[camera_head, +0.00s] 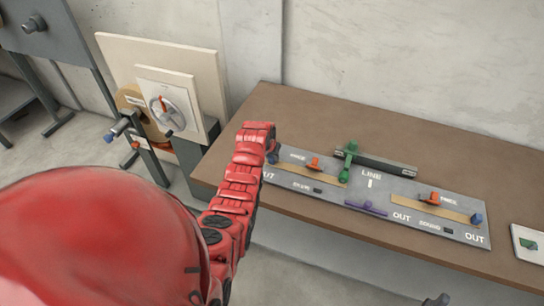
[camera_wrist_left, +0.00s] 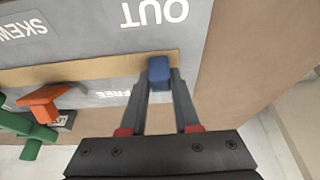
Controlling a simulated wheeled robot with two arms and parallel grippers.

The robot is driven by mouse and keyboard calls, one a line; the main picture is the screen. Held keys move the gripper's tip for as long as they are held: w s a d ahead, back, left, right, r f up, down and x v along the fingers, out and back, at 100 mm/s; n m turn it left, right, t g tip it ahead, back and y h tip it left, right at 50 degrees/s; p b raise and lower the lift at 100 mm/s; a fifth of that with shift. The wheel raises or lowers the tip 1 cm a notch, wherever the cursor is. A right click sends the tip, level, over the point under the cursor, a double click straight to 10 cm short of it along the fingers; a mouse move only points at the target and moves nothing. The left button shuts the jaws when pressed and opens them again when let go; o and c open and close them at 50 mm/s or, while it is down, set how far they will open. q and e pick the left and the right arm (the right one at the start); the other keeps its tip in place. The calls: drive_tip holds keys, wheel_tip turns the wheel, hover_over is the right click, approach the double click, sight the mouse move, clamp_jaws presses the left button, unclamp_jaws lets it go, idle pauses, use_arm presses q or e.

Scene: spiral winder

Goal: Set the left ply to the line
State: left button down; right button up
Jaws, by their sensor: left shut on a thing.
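The grey panel (camera_head: 385,190) lies on the brown bench and carries a white LINE mark (camera_head: 370,183) at its middle. The left ply, a tan strip (camera_head: 322,172), runs along the panel's left half; it also shows in the wrist view (camera_wrist_left: 100,72). A blue block (camera_wrist_left: 159,70) sits at its outer end, near the word OUT. My left gripper (camera_wrist_left: 159,75) is shut on this block, one finger on each side. In the head view my left gripper (camera_head: 270,150) is mostly hidden by my red arm. My right gripper is not in view.
An orange lever (camera_head: 313,164) stands beside the left ply. A green post (camera_head: 349,158) with a dark bar (camera_head: 385,164) is behind the LINE mark. The right ply (camera_head: 430,208) has its own orange lever and blue block (camera_head: 477,219). The bench (camera_head: 440,140) is clear behind the panel.

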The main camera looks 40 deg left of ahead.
sight(295, 165)
use_arm(q)
drive_tip(key=d, duration=0.2)
drive_tip(key=w+d+b, duration=0.1)
drive_tip(key=d, duration=0.2)
drive_tip(key=w+d+b, duration=0.1)
drive_tip(key=d, duration=0.1)
drive_tip(key=shift+d, duration=0.55)
drive_tip(key=c, duration=1.1)
unclamp_jaws()
drive_tip(key=o, duration=0.5)
drive_tip(key=shift+d, duration=0.2)
drive_tip(key=shift+c, duration=0.2)
